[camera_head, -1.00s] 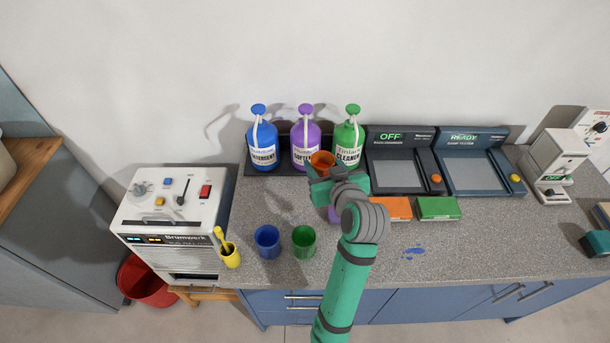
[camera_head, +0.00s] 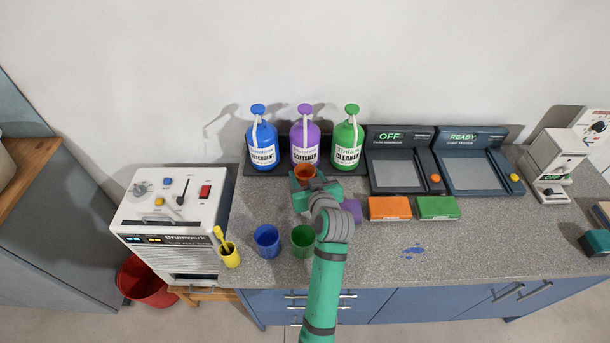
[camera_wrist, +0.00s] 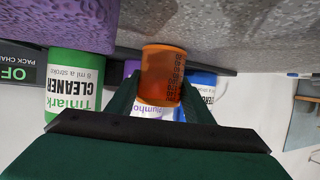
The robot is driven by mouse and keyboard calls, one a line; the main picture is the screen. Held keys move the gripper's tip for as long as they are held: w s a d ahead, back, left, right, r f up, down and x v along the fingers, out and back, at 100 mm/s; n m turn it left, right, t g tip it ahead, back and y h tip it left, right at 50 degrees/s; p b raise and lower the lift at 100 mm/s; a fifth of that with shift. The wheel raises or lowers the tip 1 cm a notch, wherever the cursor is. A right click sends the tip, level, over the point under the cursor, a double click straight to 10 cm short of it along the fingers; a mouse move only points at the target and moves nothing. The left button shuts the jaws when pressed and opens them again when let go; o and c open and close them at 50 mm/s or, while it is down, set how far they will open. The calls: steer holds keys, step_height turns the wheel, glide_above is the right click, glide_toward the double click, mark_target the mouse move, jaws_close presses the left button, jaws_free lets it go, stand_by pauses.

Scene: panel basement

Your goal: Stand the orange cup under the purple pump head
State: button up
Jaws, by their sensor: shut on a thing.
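The orange cup (camera_head: 304,173) is in my gripper (camera_head: 304,183), in front of the purple bottle (camera_head: 305,143). The cup also shows in the wrist view (camera_wrist: 160,76), between my gripper's fingers (camera_wrist: 155,100), with the purple bottle's label partly hidden behind it. My gripper is shut on the cup. The purple pump head (camera_head: 305,108) tops the middle bottle, its pale spout coming down the front. In the head view the cup appears just below the purple bottle's label; the exact gap to the spout and the counter cannot be told.
The blue bottle (camera_head: 262,143) and green bottle (camera_head: 348,143) flank the purple one on a dark tray (camera_head: 330,168). A blue cup (camera_head: 267,240) and green cup (camera_head: 303,240) stand nearer the front. Orange (camera_head: 389,208) and green (camera_head: 437,208) boxes lie to the right.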

steer(key=shift+w+f, duration=0.1)
steer(key=o, duration=1)
steer(key=shift+o, duration=0.8)
steer(key=shift+w, duration=0.1)
steer(key=shift+a, duration=0.25)
steer(key=v, duration=1.2)
steer(key=shift+d, duration=0.2)
steer(key=shift+d, duration=0.1)
